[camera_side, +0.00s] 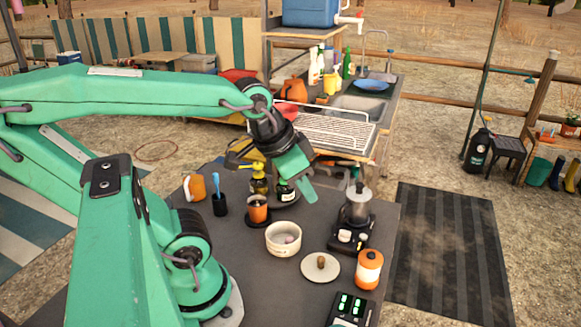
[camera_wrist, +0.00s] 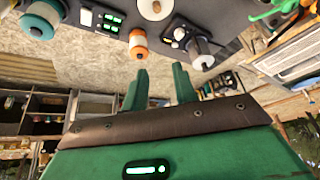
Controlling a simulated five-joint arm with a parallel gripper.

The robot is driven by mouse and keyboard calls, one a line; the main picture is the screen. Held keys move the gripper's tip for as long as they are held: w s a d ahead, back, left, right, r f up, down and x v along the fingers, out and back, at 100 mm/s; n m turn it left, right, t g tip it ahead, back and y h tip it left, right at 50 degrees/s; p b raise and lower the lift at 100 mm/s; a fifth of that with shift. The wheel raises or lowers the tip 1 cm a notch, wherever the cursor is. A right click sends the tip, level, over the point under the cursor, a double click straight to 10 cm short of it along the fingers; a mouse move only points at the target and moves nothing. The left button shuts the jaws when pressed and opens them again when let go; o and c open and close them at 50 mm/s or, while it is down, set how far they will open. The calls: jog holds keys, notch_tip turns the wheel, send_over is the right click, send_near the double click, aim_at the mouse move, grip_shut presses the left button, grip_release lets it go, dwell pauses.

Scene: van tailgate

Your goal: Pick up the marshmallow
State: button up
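A white bowl (camera_side: 273,246) stands on the dark table in the side view, with a small pale pinkish piece (camera_side: 290,240) inside. It may be the marshmallow, but it is too small to be sure. A round pale plate (camera_side: 308,273) to its right holds a small brown lump (camera_side: 320,262). The plate shows in part at the top of the wrist view (camera_wrist: 145,13). My gripper (camera_side: 308,194) is in the air above the table, behind and above the bowl. In the wrist view its two green fingers (camera_wrist: 160,88) stand apart with nothing between them.
An orange-and-white canister (camera_side: 369,270), a black appliance with a clear jar (camera_side: 356,215) and a device with green digits (camera_side: 349,308) stand on the right. An orange cup (camera_side: 257,209), a dark holder (camera_side: 220,205) and bottles are at the back left. The front left tabletop is clear.

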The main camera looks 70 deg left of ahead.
jog(key=w+a+f+m+g, duration=0.2)
jog(key=a+f+m+g, duration=0.15)
jog(key=a+f, duration=0.3)
jog(key=m+g, duration=0.2)
jog(key=m, duration=0.3)
send_over(287, 238)
notch_tip(287, 238, down, 9)
jog(key=shift+r, duration=0.15)
jog(key=shift+f, duration=1.3)
jog(key=shift+f, duration=0.1)
jog(key=shift+f, duration=2.5)
grip_shut()
